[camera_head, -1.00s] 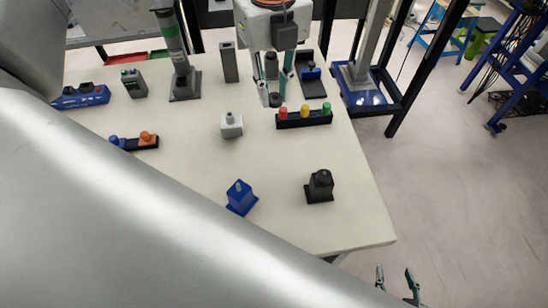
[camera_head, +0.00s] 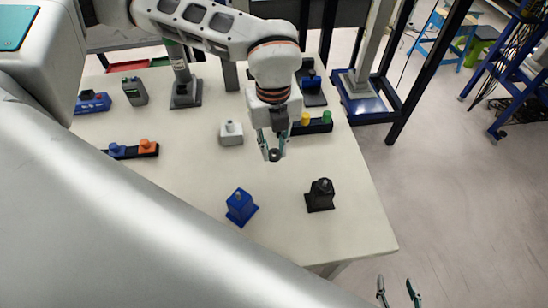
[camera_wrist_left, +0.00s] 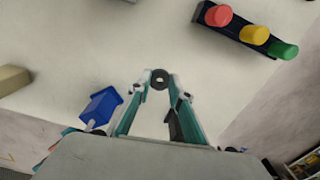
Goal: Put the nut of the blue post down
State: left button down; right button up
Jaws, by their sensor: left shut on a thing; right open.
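My left gripper (camera_head: 273,156) is shut on a small dark ring-shaped nut (camera_wrist_left: 160,79), held at the fingertips above the table. The nut's hole faces the wrist camera. The blue post (camera_head: 240,207) stands on the table nearer the front, below and left of the nut in the head view; its pale stud is bare. The blue post also shows left of the fingers in the wrist view (camera_wrist_left: 101,107). A black post (camera_head: 319,198) stands to its right, and a light grey post (camera_head: 231,134) farther back. My right gripper (camera_head: 397,293) is open and empty, off the table's front right corner.
A block with red, yellow and green knobs (camera_wrist_left: 255,35) lies behind the left gripper. A block with blue and orange knobs (camera_head: 133,151) is at the left. The white table (camera_head: 285,230) is clear between the posts. My silver arm hides its front left.

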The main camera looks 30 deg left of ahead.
aim_at(274, 167)
pick_arm(q)
jog(key=shift+f, duration=2.2)
jog(key=shift+f, duration=0.15)
jog(key=c, duration=1.8)
grip_release()
notch_tip(274, 167, up, 12)
jog(key=shift+r, duration=0.2)
jog(key=shift+s+f, duration=0.1)
